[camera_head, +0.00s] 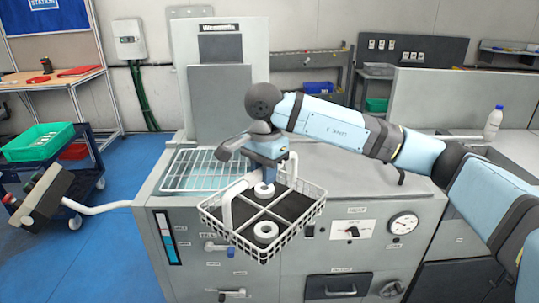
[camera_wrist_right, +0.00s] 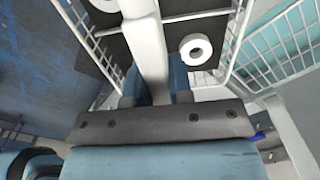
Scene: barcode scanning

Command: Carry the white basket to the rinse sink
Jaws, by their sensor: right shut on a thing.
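The white basket (camera_head: 293,229) is a square wire basket with dark compartments and a tall white handle (camera_head: 227,203). My right gripper (camera_head: 265,160) is shut on the handle and holds the basket in front of the grey machine. Two white rings (camera_head: 265,232) lie in separate compartments. In the right wrist view the handle (camera_wrist_right: 148,50) runs between the blue fingers (camera_wrist_right: 155,88), and one ring (camera_wrist_right: 196,49) shows beside it. A basin with a wire rack (camera_head: 190,172) is set in the machine top, left of the basket; I cannot tell whether it is the rinse sink. My left gripper is out of view.
The grey machine front (camera_head: 180,275) has levers, a knob and a gauge (camera_head: 403,224). A white bottle (camera_head: 493,122) stands on the right counter. A cart with a green bin (camera_head: 38,142) stands at left. Blue floor (camera_head: 110,250) is open in front of the cart.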

